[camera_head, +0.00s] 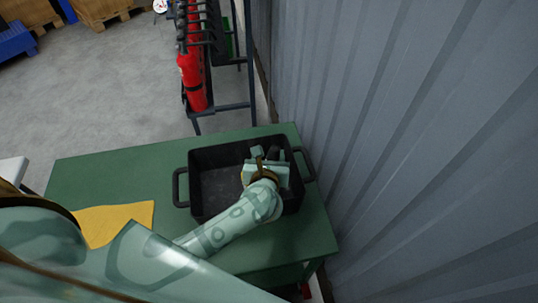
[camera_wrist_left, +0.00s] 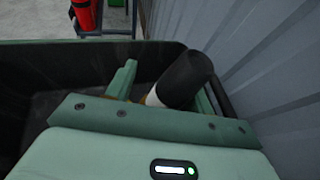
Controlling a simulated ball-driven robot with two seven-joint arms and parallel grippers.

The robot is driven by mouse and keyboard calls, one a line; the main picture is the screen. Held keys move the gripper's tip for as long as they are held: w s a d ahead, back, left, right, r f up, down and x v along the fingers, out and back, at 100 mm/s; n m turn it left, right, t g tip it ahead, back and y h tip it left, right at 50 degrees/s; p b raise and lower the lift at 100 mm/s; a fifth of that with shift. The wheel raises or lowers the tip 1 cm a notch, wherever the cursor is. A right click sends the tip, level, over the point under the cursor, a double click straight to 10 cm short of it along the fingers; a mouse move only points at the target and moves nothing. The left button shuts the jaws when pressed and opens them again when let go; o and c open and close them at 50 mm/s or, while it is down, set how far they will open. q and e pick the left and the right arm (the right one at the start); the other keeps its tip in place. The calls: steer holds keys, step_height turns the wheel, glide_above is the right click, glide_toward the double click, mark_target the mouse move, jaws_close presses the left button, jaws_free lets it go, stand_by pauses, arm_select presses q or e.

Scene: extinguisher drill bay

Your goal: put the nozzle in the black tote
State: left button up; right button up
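The black tote (camera_head: 215,203) stands on the green table, with a handle at each side; its wall also shows in the left wrist view (camera_wrist_left: 30,75). My left gripper (camera_head: 264,158) is down at the tote's right half. In the left wrist view the nozzle (camera_wrist_left: 185,78), a black cylinder with a white band and a brass-coloured part, lies tilted between the fingers (camera_wrist_left: 160,92). The fingers appear shut on it; their contact is partly hidden behind the gripper body. Whether the nozzle touches the tote floor is hidden. My right gripper is not in view.
A yellow cloth (camera_head: 112,222) lies on the green table (camera_head: 100,175) left of the tote. A grey corrugated wall (camera_head: 400,130) rises close on the right. A red extinguisher (camera_head: 192,75) hangs on a dark rack behind the table. The table's back left is clear.

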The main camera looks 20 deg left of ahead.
arm_select(q)
steer(key=shift+r, duration=0.25)
steer(key=shift+s+d+r+p, duration=0.15)
steer(key=shift+s+p, duration=0.15)
steer(key=shift+s, duration=0.05)
steer(key=p+v, duration=0.1)
steer(key=v, duration=1)
steer(key=shift+s, duration=0.15)
